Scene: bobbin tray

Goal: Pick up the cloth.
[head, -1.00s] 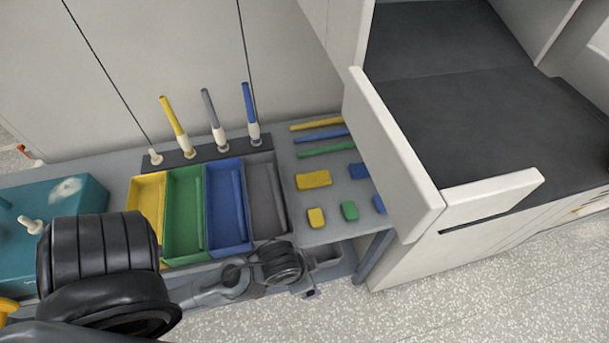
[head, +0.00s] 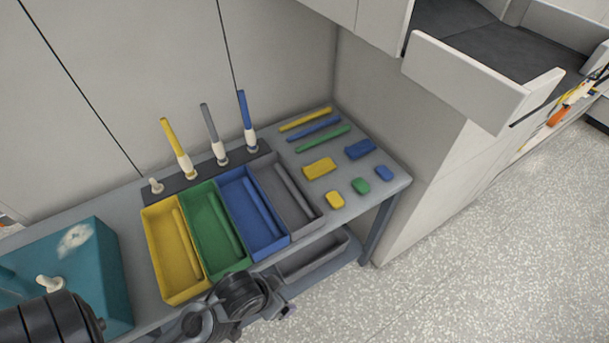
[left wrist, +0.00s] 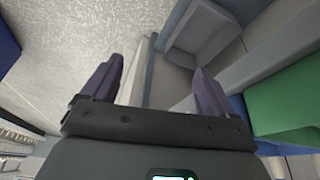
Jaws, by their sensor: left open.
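I cannot make out a cloth for certain in either view. A crumpled-looking white patch (head: 75,238) lies on top of the teal box (head: 108,262) at the left of the head view; I cannot tell whether it is cloth or a mark. My left gripper (head: 286,309) is low in front of the table, below the colored bins, mostly hidden by its own wrist. In the left wrist view its two purple fingers (left wrist: 155,85) are spread apart with nothing between them, above the floor and a grey shelf edge. My right gripper is not in view.
Yellow (head: 160,247), green (head: 203,228), blue (head: 245,202) and grey (head: 302,204) bins line the table's front. Upright bobbins stand behind them. Colored rods and blocks (head: 319,168) lie at right. A grey tray (head: 312,262) sits on the lower shelf. A cabinet stands at right.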

